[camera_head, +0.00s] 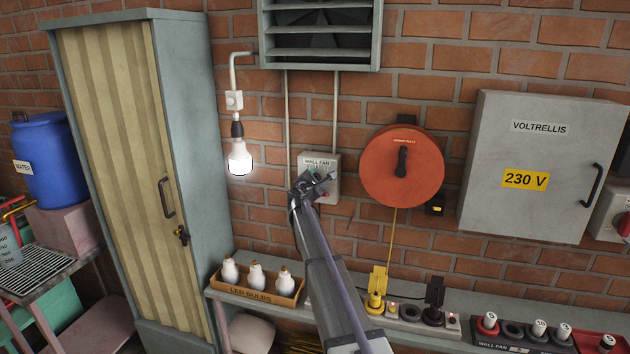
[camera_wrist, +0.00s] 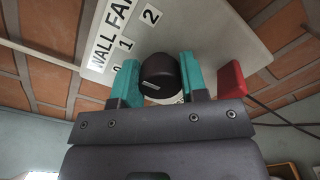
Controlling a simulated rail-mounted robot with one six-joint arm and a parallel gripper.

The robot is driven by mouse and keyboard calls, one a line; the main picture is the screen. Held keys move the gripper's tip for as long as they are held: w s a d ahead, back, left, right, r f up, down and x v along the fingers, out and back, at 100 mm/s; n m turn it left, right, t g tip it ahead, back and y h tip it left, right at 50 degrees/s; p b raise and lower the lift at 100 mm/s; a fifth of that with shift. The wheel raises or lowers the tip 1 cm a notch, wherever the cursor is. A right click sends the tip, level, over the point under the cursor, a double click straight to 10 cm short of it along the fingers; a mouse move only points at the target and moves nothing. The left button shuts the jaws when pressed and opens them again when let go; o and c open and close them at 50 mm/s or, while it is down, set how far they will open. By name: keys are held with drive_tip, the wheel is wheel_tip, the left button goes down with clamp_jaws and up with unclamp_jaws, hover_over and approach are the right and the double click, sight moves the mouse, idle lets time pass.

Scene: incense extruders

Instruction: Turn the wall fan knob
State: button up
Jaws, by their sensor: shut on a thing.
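The wall fan control box (camera_head: 334,164) is a light grey box on the brick wall, left of the orange reel. In the wrist view its face carries a "WALL FAN" label (camera_wrist: 112,32) with 0, 1 and 2. The round black knob (camera_wrist: 160,70) has a white pointer mark on its rim; I cannot tell which number it points at. My gripper (camera_wrist: 161,82), with teal fingers, is shut on the knob, one finger on each side. In the head view my gripper (camera_head: 316,180) covers the knob. The louvred wall fan (camera_head: 320,52) is above.
A red part (camera_wrist: 232,82) sits on the box close to the right finger. The orange reel (camera_head: 385,180) is just to the right. A lit bulb (camera_head: 239,158) hangs to the left. A shelf with an LED bulbs box (camera_head: 255,293) and plugs runs below.

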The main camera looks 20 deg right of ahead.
drive_tip(key=o, duration=0.9)
drive_tip(key=v, duration=1)
drive_tip(key=shift+s+a, duration=0.3)
